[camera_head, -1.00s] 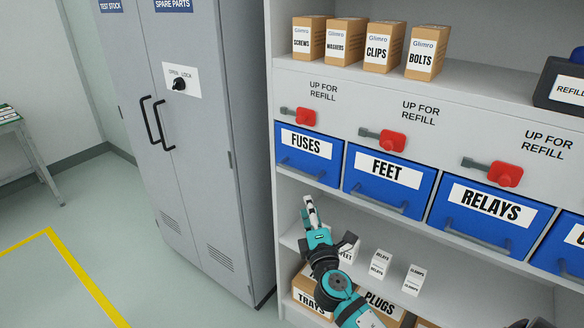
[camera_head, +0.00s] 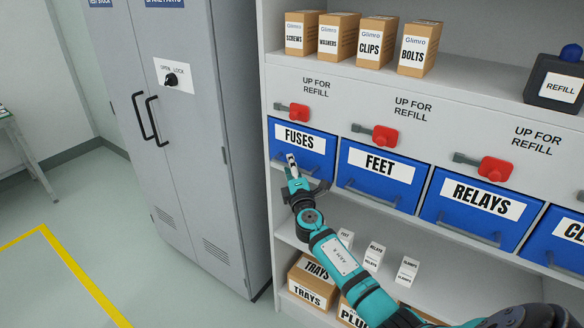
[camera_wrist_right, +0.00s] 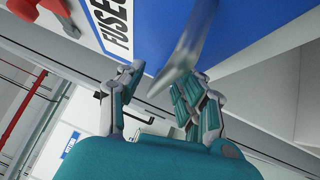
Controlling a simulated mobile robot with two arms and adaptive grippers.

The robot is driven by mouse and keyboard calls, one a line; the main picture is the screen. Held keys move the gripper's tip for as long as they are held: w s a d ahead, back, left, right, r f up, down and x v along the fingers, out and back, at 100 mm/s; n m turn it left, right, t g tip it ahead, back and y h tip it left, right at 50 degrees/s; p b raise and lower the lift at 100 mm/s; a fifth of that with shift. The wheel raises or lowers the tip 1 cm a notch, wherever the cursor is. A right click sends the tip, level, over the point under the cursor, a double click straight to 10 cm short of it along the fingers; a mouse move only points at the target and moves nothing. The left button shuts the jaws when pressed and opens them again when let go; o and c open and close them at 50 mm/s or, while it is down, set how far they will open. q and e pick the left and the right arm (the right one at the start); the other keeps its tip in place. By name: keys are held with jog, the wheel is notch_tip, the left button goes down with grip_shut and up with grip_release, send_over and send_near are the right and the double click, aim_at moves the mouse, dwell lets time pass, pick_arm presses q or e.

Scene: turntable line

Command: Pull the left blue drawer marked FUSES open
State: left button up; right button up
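The blue FUSES drawer (camera_head: 317,165) is the leftmost in the row of drawers and looks shut. Its white label faces out, and its grey bar handle is largely hidden by my right gripper in the head view. My right gripper (camera_head: 296,172) is at the front of this drawer. In the right wrist view, the drawer's blue front (camera_wrist_right: 240,30) fills the upper right. The grey handle (camera_wrist_right: 187,52) runs between the spread fingers of my open right gripper (camera_wrist_right: 165,80); I see no clear grip on it. My left gripper is out of view.
The FEET drawer (camera_head: 380,176) and RELAYS drawer (camera_head: 475,212) sit to the right, all shut. A red latch (camera_head: 297,112) is above FUSES. A grey cabinet (camera_head: 190,120) stands close on the left. Small boxes and cartons fill the lower shelves below my arm.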

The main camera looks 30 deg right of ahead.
jog(key=shift+c, duration=0.4)
grip_shut()
jog(key=shift+s+a, duration=0.1)
jog(key=shift+a, duration=0.2)
jog(key=s+a+b, duration=0.1)
jog(key=s+a, duration=0.3)
jog(key=a, duration=0.5)
jog(key=s+a, duration=0.3)
jog(key=a, duration=0.6)
jog(key=shift+s+a+b, duration=0.4)
jog(key=shift+r, duration=0.1)
jog(key=shift+o, duration=0.2)
grip_release()
jog(key=shift+o, duration=0.2)
